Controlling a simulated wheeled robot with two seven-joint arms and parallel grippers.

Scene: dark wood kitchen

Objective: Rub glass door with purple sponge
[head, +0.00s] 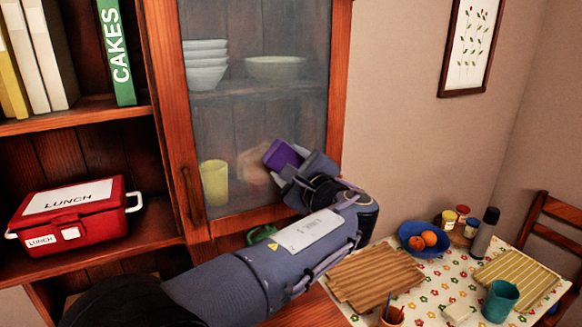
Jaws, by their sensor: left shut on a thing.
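The glass door (254,110) has a wooden frame and looks hazy, and it appears closed. My left gripper (287,163) is shut on the purple sponge (280,155) and holds it up against or just in front of the lower middle of the glass. I cannot tell for sure whether the sponge touches the glass. The gripper hides part of the sponge and the lower right of the door. My right gripper is not in view.
Behind the glass are stacked white bowls (206,70), a wide bowl (275,68) and a yellow cup (214,182). A red lunch box (75,217) sits on the open shelf at left.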

